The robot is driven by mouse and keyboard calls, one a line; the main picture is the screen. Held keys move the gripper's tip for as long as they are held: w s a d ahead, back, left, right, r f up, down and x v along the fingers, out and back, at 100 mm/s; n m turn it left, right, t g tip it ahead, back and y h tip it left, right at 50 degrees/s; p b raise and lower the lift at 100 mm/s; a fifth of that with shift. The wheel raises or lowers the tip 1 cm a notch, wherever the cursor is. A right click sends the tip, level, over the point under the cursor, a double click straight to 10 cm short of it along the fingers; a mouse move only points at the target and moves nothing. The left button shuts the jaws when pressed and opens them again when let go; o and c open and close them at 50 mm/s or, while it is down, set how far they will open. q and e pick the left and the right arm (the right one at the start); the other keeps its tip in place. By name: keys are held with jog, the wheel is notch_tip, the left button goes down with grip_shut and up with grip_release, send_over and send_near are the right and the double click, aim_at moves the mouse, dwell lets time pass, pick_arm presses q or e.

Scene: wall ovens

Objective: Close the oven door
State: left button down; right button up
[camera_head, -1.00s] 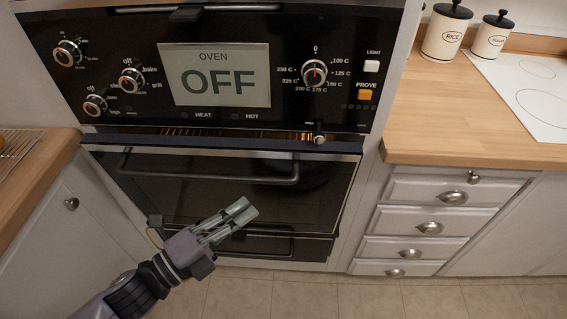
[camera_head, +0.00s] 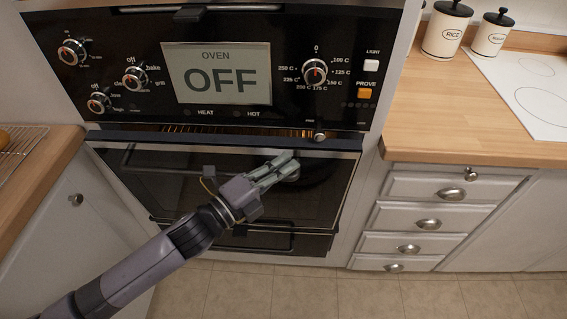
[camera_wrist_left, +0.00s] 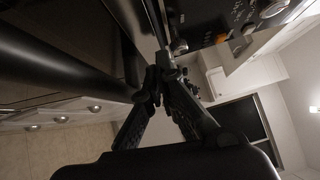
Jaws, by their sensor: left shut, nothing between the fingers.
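The oven door (camera_head: 325,195) is dark glass with a bar handle (camera_head: 160,172) across its upper part. It stands slightly open: a narrow gap along its top edge shows the lit rack (camera_head: 200,129) inside. My left gripper (camera_head: 293,164) reaches in from the lower left and is in front of the door near the handle's right end. Its fingers are together and empty. I cannot tell whether it touches the door or handle. In the left wrist view the fingers (camera_wrist_left: 160,76) point away beside a thick dark bar (camera_wrist_left: 55,60). My right gripper is not in view.
The oven's control panel (camera_head: 120,60) with knobs and an OFF display is above the door. A wooden counter (camera_head: 450,120) with canisters and a hob is at right, over drawers (camera_head: 428,220). Another counter with a wire rack (camera_head: 20,150) is at left. The floor in front is clear.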

aim_at(288, 150)
pick_arm(q)
jog(key=shift+w, duration=0.3)
jog(key=w+p, duration=0.1)
jog(key=w+r+p, duration=0.1)
jog(key=shift+w+d+n+p, duration=0.1)
jog(key=shift+w+n+p, duration=0.2)
jog(key=shift+p, duration=0.05)
jog(key=shift+w+f, duration=0.1)
jog(key=shift+w, duration=0.1)
jog(key=shift+f, duration=0.1)
